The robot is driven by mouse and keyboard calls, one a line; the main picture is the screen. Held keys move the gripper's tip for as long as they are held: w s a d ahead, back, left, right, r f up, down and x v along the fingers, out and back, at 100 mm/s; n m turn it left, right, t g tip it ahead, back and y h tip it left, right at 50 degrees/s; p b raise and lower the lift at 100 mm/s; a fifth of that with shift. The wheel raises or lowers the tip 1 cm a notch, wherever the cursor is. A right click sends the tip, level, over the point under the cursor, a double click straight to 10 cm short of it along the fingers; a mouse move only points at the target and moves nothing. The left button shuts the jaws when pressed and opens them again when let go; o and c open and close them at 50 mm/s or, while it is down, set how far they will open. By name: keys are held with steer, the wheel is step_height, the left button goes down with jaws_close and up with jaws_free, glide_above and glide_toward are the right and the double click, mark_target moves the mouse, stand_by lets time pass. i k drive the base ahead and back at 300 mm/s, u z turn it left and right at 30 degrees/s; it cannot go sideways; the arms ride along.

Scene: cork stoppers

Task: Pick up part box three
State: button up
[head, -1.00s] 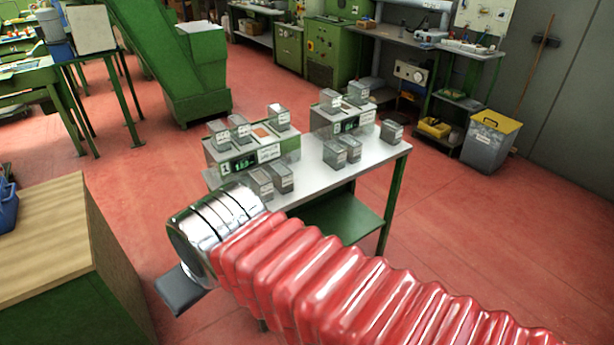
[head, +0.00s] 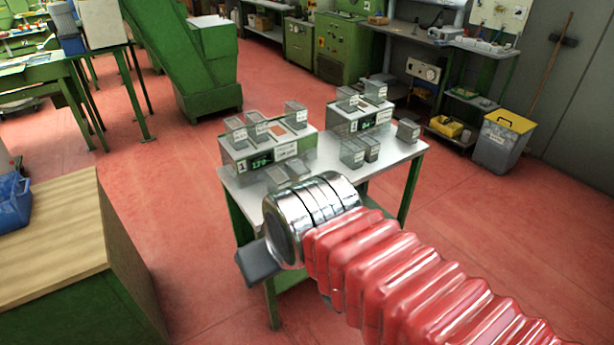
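Several small clear-sided part boxes with white labels stand on and around two green-and-white machines on a grey table (head: 395,163). Three boxes are on the left machine (head: 262,164), including one at its right end (head: 296,113). Two are on the right machine (head: 374,123), and a darker box (head: 408,130) stands near the table's right end. More boxes (head: 353,153) stand in front of the machines. The label numbers are too small to read, so I cannot tell which is box three. My gripper (head: 258,263) shows as a dark grey piece beyond my silver wrist; its fingers are not clear.
A wooden-topped bench (head: 50,235) with a blue bin (head: 14,203) stands at the left. A grey bin with a yellow lid (head: 503,140) stands at the right by the back workbench. Red floor is open to the right of the table.

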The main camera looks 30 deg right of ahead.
mark_target(295, 170)
steer(key=u, duration=0.05)
steer(key=i, duration=1)
steer(key=z, duration=0.05)
